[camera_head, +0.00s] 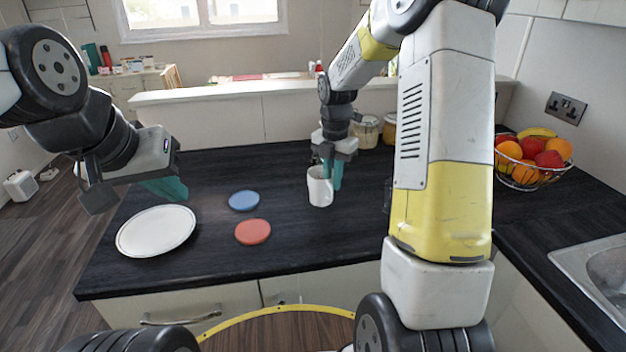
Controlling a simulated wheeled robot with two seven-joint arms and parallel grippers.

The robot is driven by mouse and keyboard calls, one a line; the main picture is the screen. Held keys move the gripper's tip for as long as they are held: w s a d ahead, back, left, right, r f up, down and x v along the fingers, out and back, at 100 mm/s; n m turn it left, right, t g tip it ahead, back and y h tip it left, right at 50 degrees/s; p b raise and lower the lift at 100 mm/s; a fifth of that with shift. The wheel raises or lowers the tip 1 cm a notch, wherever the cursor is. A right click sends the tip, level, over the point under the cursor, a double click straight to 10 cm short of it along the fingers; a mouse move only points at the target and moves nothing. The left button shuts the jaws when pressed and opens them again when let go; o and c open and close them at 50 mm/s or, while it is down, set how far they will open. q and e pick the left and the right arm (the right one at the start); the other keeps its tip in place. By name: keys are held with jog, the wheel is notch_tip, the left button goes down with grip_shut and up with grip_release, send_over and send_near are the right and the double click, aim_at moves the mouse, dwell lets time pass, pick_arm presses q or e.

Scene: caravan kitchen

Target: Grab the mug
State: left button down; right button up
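The white mug (319,188) stands upright on the dark counter (290,240). My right gripper (332,178) points down at the mug, with teal fingers. One finger shows just right of the mug; the other is partly hidden at the mug's rim, so I cannot tell whether it is inside or behind it. Whether the fingers press on the mug is not clear. My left gripper (168,188) hangs over the back edge of the white plate (156,231), with nothing seen in it. Its teal fingers overlap in view, so their opening is unclear.
A blue disc (244,200) and a red disc (253,231) lie left of the mug. Jars (366,131) stand behind it. A wire fruit bowl (528,175) and a sink (602,268) are at the right. Clear counter lies in front of the mug.

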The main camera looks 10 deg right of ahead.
grip_shut()
jog(key=shift+r, duration=0.1)
dwell(1.2)
